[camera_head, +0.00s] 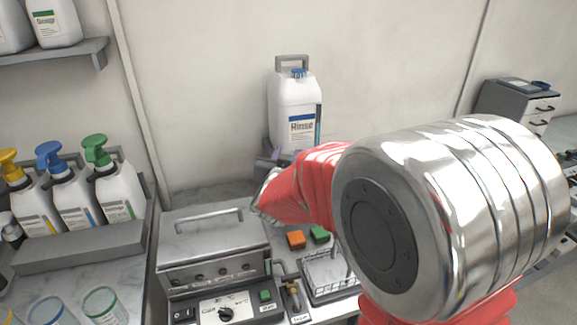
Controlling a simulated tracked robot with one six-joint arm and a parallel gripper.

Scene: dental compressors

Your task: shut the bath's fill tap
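The bath looks to be the grey metal box (213,240) with a handled lid on the counter, left of centre. Its lid is down, and a front panel with a black knob (226,313) and a green button is below. A small brass tap (293,290) with a dark handle stands just right of the bath, above a small label plate. I cannot tell for certain that it is the fill tap, or whether it is open. My gripper (266,192) is behind the bath's right end, above and apart from the brass tap. My red arm hides part of it, so its fingers are unclear.
A white Rinse bottle (295,110) stands behind my gripper. Orange (296,239) and green (319,233) blocks and a wire rack (328,272) are right of the bath. Pump bottles (72,195) stand on the left. My arm hides much of the right side.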

